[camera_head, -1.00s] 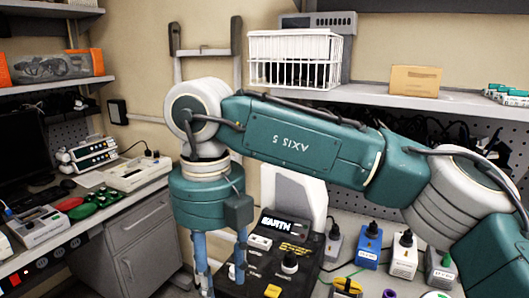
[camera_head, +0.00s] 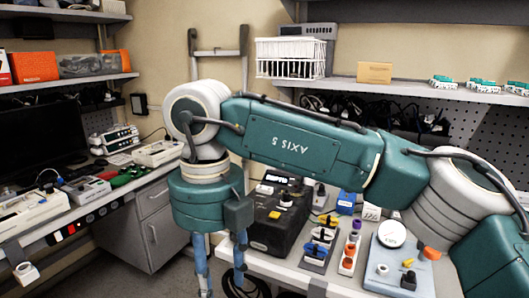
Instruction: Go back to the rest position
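My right arm reaches across the head view from the right, with its wrist bent so that the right gripper (camera_head: 221,284) points down. Its two blue fingers stand apart with nothing seen between them, beside the left end of the right-hand bench (camera_head: 262,265) and over the gap to the left desk. The lowest part of the fingers runs close to the bottom of the picture. My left arm and gripper are not in view.
A black device (camera_head: 278,222) stands on the bench just right of my gripper. A pale scale-like device (camera_head: 398,262) and colourful small parts lie farther right. The left desk (camera_head: 80,215) holds instruments and a monitor. Grey floor shows between the desks.

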